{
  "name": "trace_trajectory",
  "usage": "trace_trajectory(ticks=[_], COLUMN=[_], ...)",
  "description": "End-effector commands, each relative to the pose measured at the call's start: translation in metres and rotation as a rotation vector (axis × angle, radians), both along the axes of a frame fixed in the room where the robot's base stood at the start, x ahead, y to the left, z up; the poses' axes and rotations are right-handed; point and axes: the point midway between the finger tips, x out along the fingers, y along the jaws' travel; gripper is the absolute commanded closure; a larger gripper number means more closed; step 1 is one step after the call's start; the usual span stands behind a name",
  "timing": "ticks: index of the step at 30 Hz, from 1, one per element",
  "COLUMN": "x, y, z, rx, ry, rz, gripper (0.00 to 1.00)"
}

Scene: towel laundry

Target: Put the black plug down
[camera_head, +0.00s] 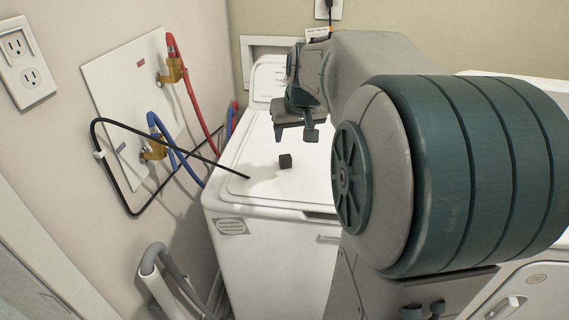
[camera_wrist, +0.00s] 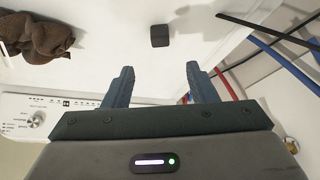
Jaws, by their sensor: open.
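The black plug (camera_head: 285,161) is a small dark block on the white top of the washing machine (camera_head: 240,178). It also shows in the wrist view (camera_wrist: 160,36), beyond my fingertips and between their lines. My gripper (camera_head: 296,130) is above the machine top, over and a little behind the plug in the head view. In the wrist view its two fingers (camera_wrist: 160,80) are spread apart with nothing between them. The plug is apart from both fingers.
A black cable (camera_head: 225,168) reaches over the machine's left edge. Red (camera_head: 190,90) and blue hoses (camera_head: 165,130) hang from the wall valves at left. A brown towel (camera_wrist: 38,36) lies at upper left in the wrist view, near the control panel (camera_wrist: 50,115).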

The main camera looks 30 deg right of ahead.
Motion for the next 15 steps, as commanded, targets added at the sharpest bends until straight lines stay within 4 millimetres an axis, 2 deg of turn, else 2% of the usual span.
trace_trajectory(ticks=[2,5,8,9,12,15], x=[-0.003,-0.021,-0.056,-0.073,-0.116,-0.152], y=[0.005,0.028,0.066,0.082,0.113,0.133], z=[-0.001,-0.009,-0.027,-0.035,-0.058,-0.077], rx=[0.003,0.018,0.036,0.042,0.046,0.040], ry=[0.005,0.029,0.074,0.095,0.151,0.195], rz=[0.005,0.031,0.075,0.094,0.136,0.166], gripper=[0.48,0.48,0.48,0.48,0.48,0.48])
